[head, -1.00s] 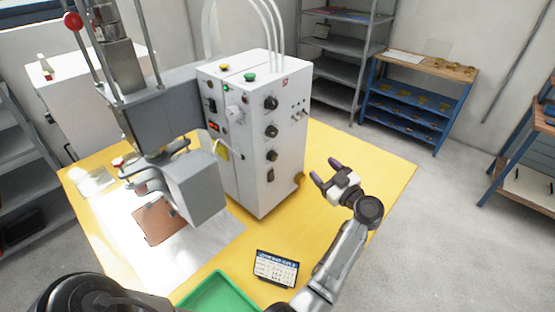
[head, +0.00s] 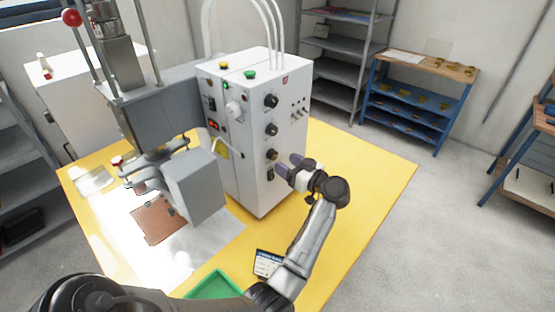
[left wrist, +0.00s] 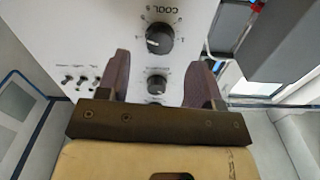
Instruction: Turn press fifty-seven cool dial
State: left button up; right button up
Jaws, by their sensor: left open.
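The white press control box (head: 240,130) stands on the yellow table, with a column of black dials on its right-hand face. The cool dial (left wrist: 160,38), black with a pale pointer mark, shows in the left wrist view beside an upside-down "COOL S" label. It appears to be the lowest dial (head: 271,155) in the head view. My left gripper (head: 279,166) is open and empty, its fingers toward this dial. In the left wrist view the dial lies beyond the gap between the fingertips (left wrist: 160,68); contact is not visible. My right gripper is not in view.
Small toggles (head: 299,109) are to the right. The press head (head: 194,185) is left of the box. A green tray (head: 214,286) and partly hidden card (head: 266,262) lie in front. The table's right side is clear.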

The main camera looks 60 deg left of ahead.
aim_at(275, 156)
pick_arm(q)
jog(key=shift+x, duration=2.25)
jog(key=shift+c, duration=0.4)
jog(key=c, duration=0.8)
jog(key=shift+c, duration=0.2)
